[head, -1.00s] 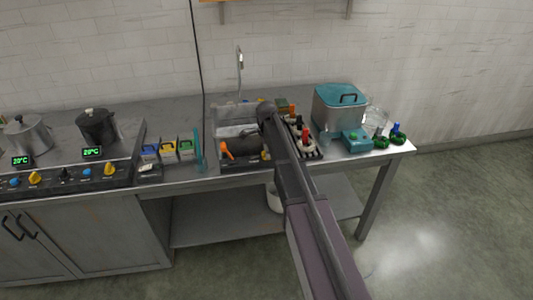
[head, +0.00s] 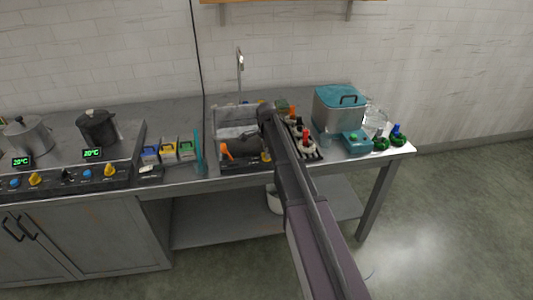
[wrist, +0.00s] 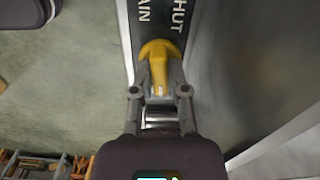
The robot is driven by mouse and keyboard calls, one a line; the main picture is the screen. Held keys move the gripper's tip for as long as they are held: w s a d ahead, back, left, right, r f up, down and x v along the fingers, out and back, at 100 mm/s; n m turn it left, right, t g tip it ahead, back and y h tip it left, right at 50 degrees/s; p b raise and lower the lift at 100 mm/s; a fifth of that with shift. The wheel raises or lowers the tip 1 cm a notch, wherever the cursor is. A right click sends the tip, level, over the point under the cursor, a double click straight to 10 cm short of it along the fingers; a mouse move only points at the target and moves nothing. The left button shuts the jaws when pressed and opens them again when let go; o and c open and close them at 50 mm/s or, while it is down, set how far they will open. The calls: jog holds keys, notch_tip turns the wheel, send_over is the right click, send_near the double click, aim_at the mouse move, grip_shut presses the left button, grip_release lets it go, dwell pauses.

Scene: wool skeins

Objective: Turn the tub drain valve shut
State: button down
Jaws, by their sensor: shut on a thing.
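The yellow drain valve handle (wrist: 159,58) is in the upper middle of the wrist view, on a dark panel (wrist: 178,12) with white lettering that reads partly "HUT" and "AIN". My gripper (wrist: 160,92) has its two fingers closed on either side of the handle's lever, which points down the picture toward my palm. In the head view a small yellow piece (head: 266,157) shows at the sink's front edge beside my arm. My fingers are hidden there by my own arm.
An orange handle (head: 227,150) sits at the sink's front left. The sink basin (head: 228,114) has a tall faucet (head: 240,62) behind it. A lidded tub (head: 339,110) and a teal box (head: 356,142) stand to the right. A white bucket (head: 273,199) is below.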

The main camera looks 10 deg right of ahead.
jog(key=shift+n, duration=2.4)
jog(key=c, duration=0.6)
grip_release()
jog(key=shift+c, duration=0.2)
jog(key=shift+m, duration=0.4)
